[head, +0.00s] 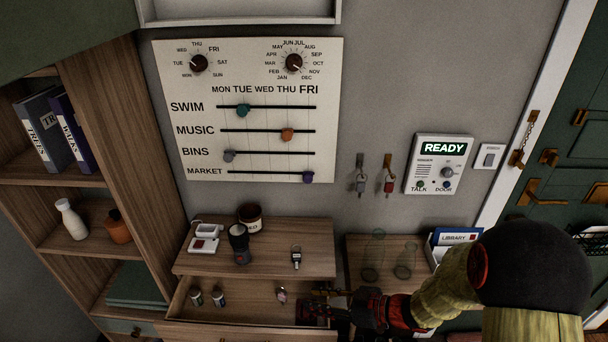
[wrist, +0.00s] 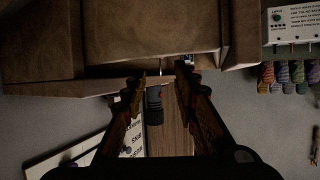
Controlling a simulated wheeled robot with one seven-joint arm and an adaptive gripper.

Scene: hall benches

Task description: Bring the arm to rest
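My arm reaches in from the lower right of the head view. My gripper (head: 318,301) is low at the right end of the open drawer (head: 245,310). I cannot tell from the head view whether it touches the drawer. In the wrist view my gripper (wrist: 162,76) has its two fingers apart, with nothing held between them. A dark torch-like object (wrist: 154,106) shows beyond and between the fingers; it stands on the cabinet top in the head view (head: 239,244).
The drawer holds two small jars (head: 207,297) and a small pinkish item (head: 282,295). A key (head: 296,257), a white device (head: 204,239) and a dark tin (head: 250,216) are on the cabinet top. Glassware (head: 372,268) and a file box (head: 452,240) stand right.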

